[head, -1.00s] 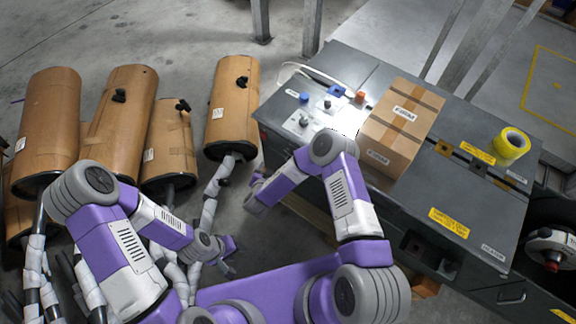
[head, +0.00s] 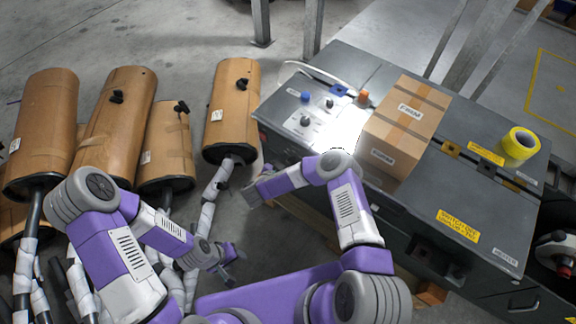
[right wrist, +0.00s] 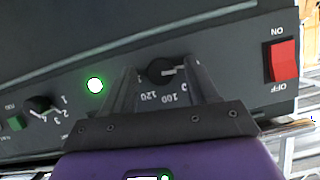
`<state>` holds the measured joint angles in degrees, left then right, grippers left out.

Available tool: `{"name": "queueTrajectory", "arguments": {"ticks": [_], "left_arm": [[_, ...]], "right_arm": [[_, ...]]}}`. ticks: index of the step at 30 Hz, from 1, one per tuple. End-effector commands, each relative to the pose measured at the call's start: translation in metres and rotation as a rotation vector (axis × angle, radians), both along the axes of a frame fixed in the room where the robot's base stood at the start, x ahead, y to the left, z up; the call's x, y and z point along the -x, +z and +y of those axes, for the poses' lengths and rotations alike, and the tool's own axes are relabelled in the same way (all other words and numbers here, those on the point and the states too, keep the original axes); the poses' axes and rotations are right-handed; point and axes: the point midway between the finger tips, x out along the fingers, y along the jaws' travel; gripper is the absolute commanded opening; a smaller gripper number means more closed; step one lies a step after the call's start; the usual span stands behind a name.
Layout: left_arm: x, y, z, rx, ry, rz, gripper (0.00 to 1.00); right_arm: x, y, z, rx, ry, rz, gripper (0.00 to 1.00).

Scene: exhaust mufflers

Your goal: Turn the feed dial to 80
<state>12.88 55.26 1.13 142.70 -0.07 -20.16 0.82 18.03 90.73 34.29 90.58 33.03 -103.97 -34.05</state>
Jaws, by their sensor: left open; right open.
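A black dial (right wrist: 160,70) with a white pointer mark sits on the dark panel in the right wrist view. Printed numbers 100 and 120 show below it, upside down; the rest of its scale is hidden by the fingers. My right gripper (right wrist: 158,76) is open, with one finger on each side of this dial in the picture; I cannot tell whether they touch it. In the head view my right gripper (head: 254,190) is at the near left side of the grey machine (head: 470,215). My left gripper (head: 238,264) is open and empty over the floor.
The panel also has a smaller dial (right wrist: 40,104), a lit green lamp (right wrist: 95,85), a green button (right wrist: 15,123) and a red switch (right wrist: 283,61). A cardboard box (head: 404,125) and yellow tape (head: 520,144) sit on the machine. Wrapped mufflers (head: 232,110) stand left.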

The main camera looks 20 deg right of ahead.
Motion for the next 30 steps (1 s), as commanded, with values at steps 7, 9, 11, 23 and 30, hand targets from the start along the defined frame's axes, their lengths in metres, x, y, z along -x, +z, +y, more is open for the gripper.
{"name": "queueTrajectory", "arguments": {"ticks": [7,9,11,23,30], "left_arm": [[0.0,0.0,0.0,0.0,0.0,0.0,0.43],[0.0,0.0,0.0,0.0,0.0,0.0,0.43],[0.0,0.0,0.0,0.0,0.0,0.0,0.43],[0.0,0.001,0.0,0.0,0.0,0.0,0.43],[0.0,0.012,0.0,0.0,0.0,0.0,0.43]], "right_arm": [[-0.001,0.0,-0.001,0.0,0.001,0.0,0.59],[-0.001,0.0,-0.001,0.0,0.001,0.0,0.48],[-0.001,0.0,0.0,0.0,0.001,0.0,0.39],[0.0,0.001,0.0,-0.005,0.002,-0.007,0.03],[0.0,0.002,0.0,-0.054,0.005,-0.07,0.03]]}}
